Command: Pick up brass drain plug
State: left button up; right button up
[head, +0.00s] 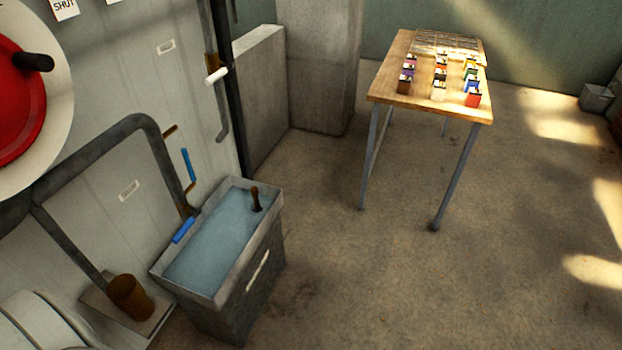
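A grey trough (275,235) full of bluish water stands on the floor at the lower left, beside a pale panelled wall. A rusty brown cylinder (130,297) stands on a flat plate left of the trough. Neither of my grippers is in the head view.
Pipes (95,160) and blue-handled levers (187,164) line the wall beside the trough. A red wheel (20,110) is at upper left. A wooden table (415,98) with several small coloured items stands at the back right. The floor (400,285) right of the trough is clear.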

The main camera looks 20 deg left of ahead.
aim_at(254, 192)
jog(key=i+l+u, duration=0.1)
jog(key=i+u, duration=0.2)
jog(key=i, duration=0.25)
jog(key=i+l+u, duration=0.25)
jog(key=i, duration=0.25)
jog(key=i+l+u, duration=0.3)
jog(key=i, duration=0.2)
